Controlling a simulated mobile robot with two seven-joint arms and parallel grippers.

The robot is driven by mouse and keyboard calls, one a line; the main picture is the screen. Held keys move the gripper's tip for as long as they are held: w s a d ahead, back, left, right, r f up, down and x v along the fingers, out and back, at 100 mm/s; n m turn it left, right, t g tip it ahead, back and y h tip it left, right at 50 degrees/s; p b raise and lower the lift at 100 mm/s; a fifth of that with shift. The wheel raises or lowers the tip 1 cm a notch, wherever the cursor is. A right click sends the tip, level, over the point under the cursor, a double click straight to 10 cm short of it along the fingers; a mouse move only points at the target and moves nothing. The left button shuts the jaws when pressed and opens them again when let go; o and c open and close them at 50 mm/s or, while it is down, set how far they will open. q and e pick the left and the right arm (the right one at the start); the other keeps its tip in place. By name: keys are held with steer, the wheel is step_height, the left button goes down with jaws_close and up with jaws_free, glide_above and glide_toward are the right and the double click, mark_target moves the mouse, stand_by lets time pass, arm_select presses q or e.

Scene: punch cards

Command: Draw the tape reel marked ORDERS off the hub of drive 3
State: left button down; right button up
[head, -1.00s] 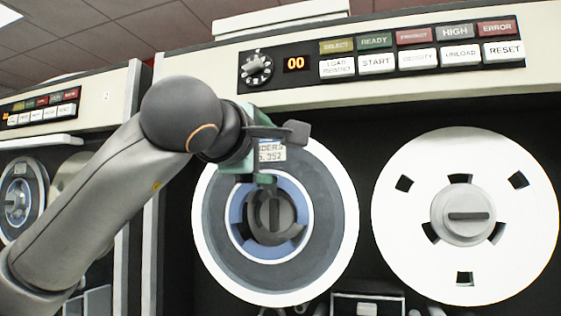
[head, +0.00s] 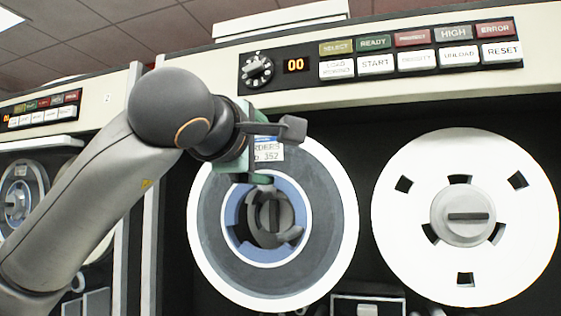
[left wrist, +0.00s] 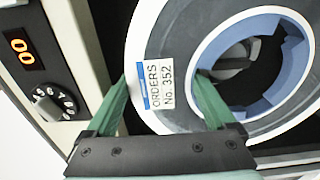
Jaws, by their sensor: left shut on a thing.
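The ORDERS reel (head: 325,240) is a white-rimmed disc with dark tape and a blue inner ring. Its label, reading ORDERS No. 352, shows in the left wrist view (left wrist: 158,84). My left gripper (left wrist: 163,80) is shut across the reel's band at the label, one green finger at the outer rim, the other inside the central opening. In the head view my left gripper (head: 260,155) hides part of the reel's upper edge and label. My right gripper is not in view.
A white reel (head: 410,255) sits close on the right. Above is a panel with a knob (head: 256,70), a 00 display (head: 296,65) and several buttons. A neighbouring drive marked 2 (head: 107,99) stands at left. A small fitting (head: 367,305) lies below.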

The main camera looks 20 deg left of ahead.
arm_select(q)
steer(key=shift+s, duration=0.6)
steer(key=shift+s+a+b, duration=0.1)
steer(key=shift+s+b, duration=0.85)
steer(key=shift+s, duration=1.05)
steer(key=s+b, duration=0.1)
steer(key=s, duration=0.5)
steer(key=shift+a+r, duration=0.1)
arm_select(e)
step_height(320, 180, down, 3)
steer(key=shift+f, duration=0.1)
